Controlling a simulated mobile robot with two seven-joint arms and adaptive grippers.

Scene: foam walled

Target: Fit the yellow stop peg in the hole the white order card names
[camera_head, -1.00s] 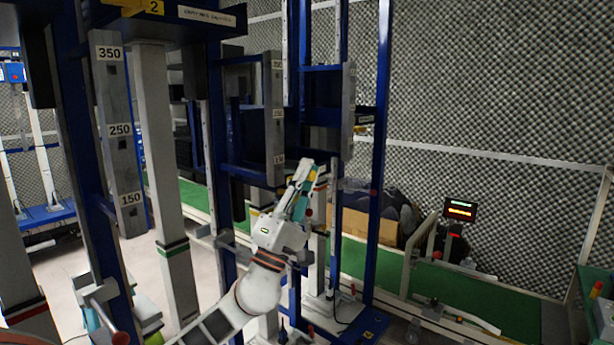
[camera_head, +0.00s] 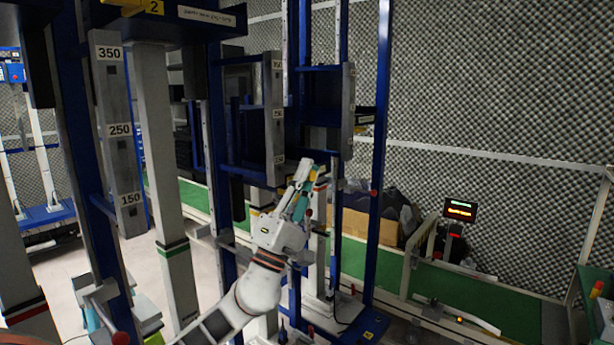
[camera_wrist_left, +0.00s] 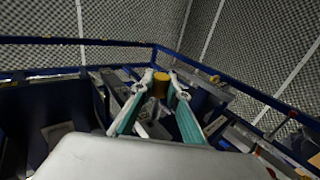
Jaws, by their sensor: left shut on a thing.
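My left gripper (camera_head: 308,178) reaches up beside a grey numbered bar (camera_head: 274,118) on the blue frame. It is shut on the yellow stop peg (camera_wrist_left: 160,83), which shows between the fingertips in the left wrist view; the gripper also shows there (camera_wrist_left: 160,90). In the head view the fingers hide most of the peg. The bar carries white number labels, the middle one reading 250. A nearer grey bar (camera_head: 119,130) reads 350, 250 and 150, with small dark holes by the numbers. A white card (camera_head: 207,15) hangs at the top; its lettering is too small to read.
Blue uprights (camera_head: 378,150) and a second grey bar (camera_head: 347,110) stand close to the right of my left gripper. A green conveyor (camera_head: 480,300) and a lit display (camera_head: 459,209) are at the right. A cardboard box (camera_head: 355,226) lies behind the frame.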

